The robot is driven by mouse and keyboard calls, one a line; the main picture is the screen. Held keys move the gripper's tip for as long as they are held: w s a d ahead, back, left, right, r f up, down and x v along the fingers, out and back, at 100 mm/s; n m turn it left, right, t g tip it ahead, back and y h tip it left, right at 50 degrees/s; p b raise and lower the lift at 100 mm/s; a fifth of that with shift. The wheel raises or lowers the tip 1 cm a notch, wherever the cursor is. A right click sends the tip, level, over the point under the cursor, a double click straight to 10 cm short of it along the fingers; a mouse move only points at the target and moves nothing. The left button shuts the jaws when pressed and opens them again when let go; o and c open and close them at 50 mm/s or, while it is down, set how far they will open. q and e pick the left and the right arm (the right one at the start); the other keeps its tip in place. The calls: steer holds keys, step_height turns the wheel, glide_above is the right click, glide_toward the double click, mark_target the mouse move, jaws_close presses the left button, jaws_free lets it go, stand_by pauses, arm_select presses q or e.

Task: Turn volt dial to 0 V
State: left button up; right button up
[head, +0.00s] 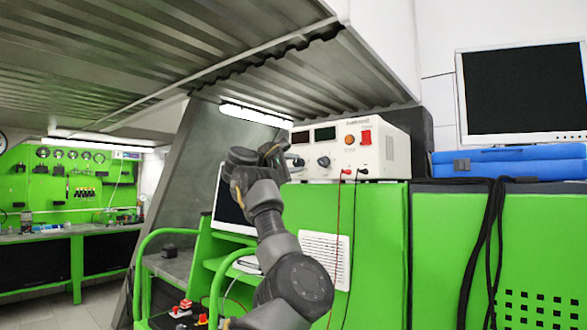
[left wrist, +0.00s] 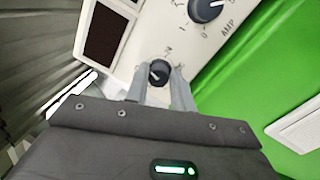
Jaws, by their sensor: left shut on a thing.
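The white power supply (head: 378,148) stands on the green bench, with two dark displays, an orange button, a red switch and two dials on its front. In the left wrist view the volt dial (left wrist: 158,71), a dark round knob with a light pointer mark, sits between the fingertips of my left gripper (left wrist: 160,85), which is shut on it. The other dial, marked AMP (left wrist: 206,8), is apart from the fingers. In the head view my left gripper (head: 284,158) is at the left end of the supply's front. My right gripper is not in view.
Red and black leads (head: 347,172) hang from the supply down the green cabinet front. A blue case (head: 510,160) and a monitor (head: 522,90) stand to the right. A slanted grey panel (head: 205,150) rises left of my arm, and a ribbed grey canopy hangs above.

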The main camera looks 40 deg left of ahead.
arm_select(q)
steer(key=n, duration=0.4)
steer(key=shift+r+y, duration=0.2)
steer(key=shift+y, duration=0.2)
steer(key=n, duration=0.4)
steer(key=n+y+p, duration=0.1)
steer(key=n, duration=0.3)
steer(key=shift+d+r, duration=0.1)
steer(key=n+p, duration=0.1)
steer(key=n, duration=0.3)
steer(key=n+p, duration=0.2)
steer(key=n, duration=0.1)
steer(key=shift+n+g+y, duration=0.3)
steer(key=shift+n, duration=0.1)
steer(key=n+p, duration=0.2)
steer(key=n, duration=0.1)
steer(key=shift+n, duration=0.4)
steer(key=n+g+p, duration=0.1)
steer(key=n+p, duration=0.1)
steer(key=n, duration=0.2)
steer(key=shift+p, duration=0.35)
steer(key=shift+f+n+p, duration=0.2)
steer(key=shift+n+p, duration=0.85)
steer(key=shift+n, duration=0.95)
